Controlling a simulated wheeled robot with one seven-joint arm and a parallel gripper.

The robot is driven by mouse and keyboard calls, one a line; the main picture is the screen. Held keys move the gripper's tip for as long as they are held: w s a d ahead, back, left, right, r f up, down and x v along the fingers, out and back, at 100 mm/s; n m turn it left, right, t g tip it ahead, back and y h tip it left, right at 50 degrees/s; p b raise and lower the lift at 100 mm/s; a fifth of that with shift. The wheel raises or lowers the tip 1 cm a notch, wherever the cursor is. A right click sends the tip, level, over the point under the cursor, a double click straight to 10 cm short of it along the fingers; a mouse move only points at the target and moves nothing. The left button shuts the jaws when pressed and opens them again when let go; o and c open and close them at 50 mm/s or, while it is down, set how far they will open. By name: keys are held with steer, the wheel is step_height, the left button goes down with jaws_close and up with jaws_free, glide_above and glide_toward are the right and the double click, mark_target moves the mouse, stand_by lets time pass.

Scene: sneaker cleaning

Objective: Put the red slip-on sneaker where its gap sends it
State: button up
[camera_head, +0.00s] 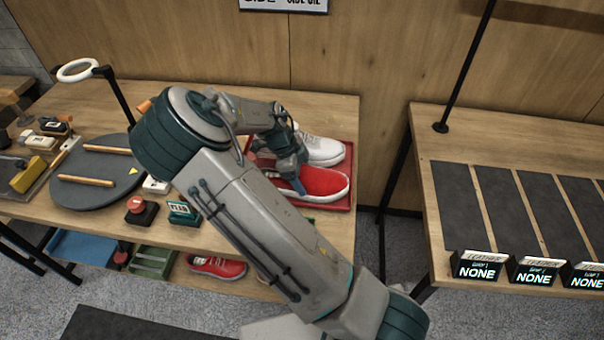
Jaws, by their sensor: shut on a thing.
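The red slip-on sneaker (328,182) with a white sole is at the front of a red tray (345,203) at the right end of the left table. Its toe points right. My gripper (298,187) is at the sneaker's opening, pointing down, and is shut on it. My arm hides the sneaker's heel and part of the tray. I cannot tell whether the sneaker touches the tray. A white sneaker (322,148) lies behind it in the tray.
A round dark turntable (85,196) with two wooden bars, a red button (136,206) and a small green display (183,212) are to the left. Another red shoe (217,267) lies below. The right table has empty dark mats (459,205) with "NONE" signs (478,267).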

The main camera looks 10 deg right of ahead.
steer(key=o, duration=1.2)
steer(key=b+v, duration=0.2)
steer(key=v, duration=0.9)
steer(key=s+d+r+n+t+y, duration=0.1)
steer(key=s+r+n, duration=0.2)
steer(key=s+n, duration=0.4)
steer(key=s+d+r+n+t+y, duration=0.1)
steer(key=s+r+n, duration=0.3)
steer(key=s+n, duration=0.4)
steer(key=s+d+r+n+t+y, duration=0.1)
steer(key=s+r+n+t+y, duration=0.1)
steer(key=s+n, duration=0.5)
steer(key=shift+s+d+r+n+t, duration=0.45)
steer(key=shift+s+r, duration=0.35)
steer(key=shift+s, duration=0.55)
